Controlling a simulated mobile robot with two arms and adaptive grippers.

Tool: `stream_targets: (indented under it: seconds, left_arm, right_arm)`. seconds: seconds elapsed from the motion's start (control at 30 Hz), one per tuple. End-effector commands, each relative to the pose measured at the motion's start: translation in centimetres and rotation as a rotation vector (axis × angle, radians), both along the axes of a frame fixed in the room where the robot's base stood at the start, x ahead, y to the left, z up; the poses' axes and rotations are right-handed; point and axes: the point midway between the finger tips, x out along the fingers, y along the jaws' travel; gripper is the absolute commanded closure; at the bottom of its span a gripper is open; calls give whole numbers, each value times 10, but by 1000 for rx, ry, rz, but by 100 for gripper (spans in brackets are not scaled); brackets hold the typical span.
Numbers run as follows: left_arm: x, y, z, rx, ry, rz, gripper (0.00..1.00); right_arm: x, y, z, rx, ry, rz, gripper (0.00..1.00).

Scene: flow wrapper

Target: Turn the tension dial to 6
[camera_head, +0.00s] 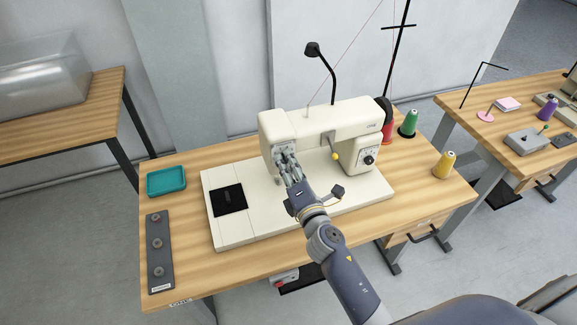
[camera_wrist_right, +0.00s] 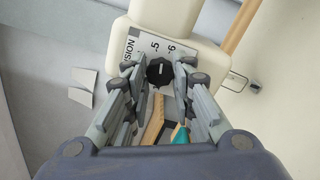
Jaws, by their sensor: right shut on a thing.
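The cream sewing machine (camera_head: 330,128) stands on the wooden table. The tension dial (camera_wrist_right: 160,72) is a black knob on its head. A light plate beside it reads "SION", with the numbers 5 and 6 visible. My right gripper (camera_head: 284,157) reaches up to the head's front, and its fingers hide the dial in the head view. In the wrist view my right gripper (camera_wrist_right: 160,76) has its fingers on both sides of the dial, shut on it. A pale line shows on the dial's face, but I cannot tell which number it points at. My left gripper is out of view.
A teal tray (camera_head: 166,193) and a dark strip with several round knobs (camera_head: 160,277) lie at the table's left. A second black dial (camera_head: 369,160) sits on the machine's right side. Green (camera_head: 408,122) and yellow (camera_head: 444,164) thread cones stand at the right.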

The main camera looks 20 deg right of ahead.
Motion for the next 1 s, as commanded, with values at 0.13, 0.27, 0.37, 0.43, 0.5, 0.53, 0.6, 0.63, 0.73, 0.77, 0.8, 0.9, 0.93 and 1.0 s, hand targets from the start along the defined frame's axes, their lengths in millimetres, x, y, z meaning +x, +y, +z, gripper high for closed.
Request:
stream_targets:
  seconds: [0.13,0.27,0.37,0.43,0.5,0.53,0.6,0.63,0.73,0.77,0.8,0.9,0.93,1.0]
  left_arm:
    - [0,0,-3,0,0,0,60]
    - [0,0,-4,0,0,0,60]
    - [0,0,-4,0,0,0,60]
    - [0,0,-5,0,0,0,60]
    - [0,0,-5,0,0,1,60]
    - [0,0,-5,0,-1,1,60]
    - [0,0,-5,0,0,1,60]
    - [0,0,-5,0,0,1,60]
    - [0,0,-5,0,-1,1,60]
    - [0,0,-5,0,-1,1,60]
    - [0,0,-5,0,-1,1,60]
    - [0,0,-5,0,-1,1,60]
    - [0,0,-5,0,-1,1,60]
    - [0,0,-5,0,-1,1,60]
  right_arm:
    - [0,0,-1,124,5,0,100]
    - [0,0,-1,214,8,0,100]
    - [0,0,-1,272,10,0,100]
    - [0,0,-1,303,11,0,100]
    - [0,0,-1,331,12,0,100]
    - [0,0,-1,341,13,0,100]
    - [0,0,-1,358,13,0,100]
    - [0,0,-1,364,13,0,100]
    - [0,0,-1,379,14,0,100]
    - [0,0,-1,382,14,0,100]
    - [0,0,-1,384,14,0,100]
    - [0,0,-1,387,14,0,100]
    - [0,0,-1,387,14,0,100]
    - [0,0,-1,387,14,0,100]
